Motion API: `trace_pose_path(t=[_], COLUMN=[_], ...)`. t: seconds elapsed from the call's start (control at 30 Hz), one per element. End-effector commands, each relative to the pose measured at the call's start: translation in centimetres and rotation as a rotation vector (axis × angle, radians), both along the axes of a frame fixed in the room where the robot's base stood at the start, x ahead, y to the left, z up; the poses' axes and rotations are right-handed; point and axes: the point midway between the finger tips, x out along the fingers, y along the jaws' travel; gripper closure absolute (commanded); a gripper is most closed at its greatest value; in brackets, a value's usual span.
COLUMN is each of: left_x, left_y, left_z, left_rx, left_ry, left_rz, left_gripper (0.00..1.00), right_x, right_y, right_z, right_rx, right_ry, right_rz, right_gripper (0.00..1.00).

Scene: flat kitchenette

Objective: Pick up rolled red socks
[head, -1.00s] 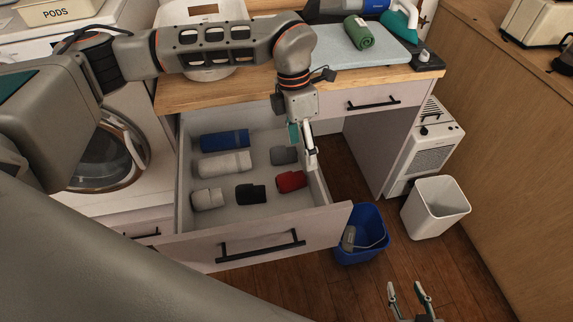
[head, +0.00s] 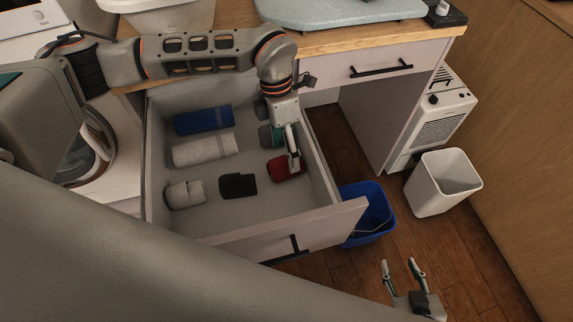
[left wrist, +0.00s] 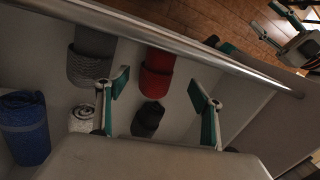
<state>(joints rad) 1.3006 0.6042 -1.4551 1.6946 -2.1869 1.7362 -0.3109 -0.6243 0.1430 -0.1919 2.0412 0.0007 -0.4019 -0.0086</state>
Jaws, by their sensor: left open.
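The rolled red socks (head: 283,170) lie on the floor of the open drawer, near its right wall. They also show in the left wrist view (left wrist: 157,75), beyond and between my fingers. My left gripper (head: 284,150) is inside the drawer right at the red socks, with one finger overlapping them in the head view. In the left wrist view my left gripper (left wrist: 162,88) is open with nothing between its pads. I cannot tell whether a finger touches the socks. My right gripper (head: 399,265) is open and empty over the floor at the lower right.
A blue bin (head: 370,215) and a white bin (head: 442,183) stand on the floor to the right.

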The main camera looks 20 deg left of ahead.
Motion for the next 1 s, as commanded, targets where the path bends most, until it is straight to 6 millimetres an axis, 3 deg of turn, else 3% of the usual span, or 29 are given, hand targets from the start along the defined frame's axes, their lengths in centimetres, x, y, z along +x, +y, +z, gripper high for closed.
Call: trace_pose_path(t=[0.27,0.53,0.57,0.7,1.0], left_x=[-0.5,-0.4,-0.4,-0.5,-0.5], left_y=[-0.2,-0.3,-0.3,-0.3,-0.3], left_z=[-4.1,-4.5,-4.5,-4.5,-4.5], left_rx=[0.0,0.0,0.0,0.0,0.0], left_ry=[0.006,0.0,0.0,0.002,0.002], left_rz=[0.0,0.001,0.001,0.001,0.001], left_gripper=[0.33,0.33,0.36,0.72,0.73], right_x=[-0.4,0.2,0.2,0.3,0.1], right_y=[0.0,0.0,0.0,0.0,0.0], right_z=[-0.9,-0.3,-0.2,-0.1,-0.4], right_rx=[-0.005,-0.005,-0.005,-0.003,-0.003], right_ry=[0.011,-0.003,-0.004,-0.006,-0.002], right_rz=[0.003,0.003,0.002,0.002,0.0], right_gripper=[0.6,0.6,0.6,0.6,0.6])
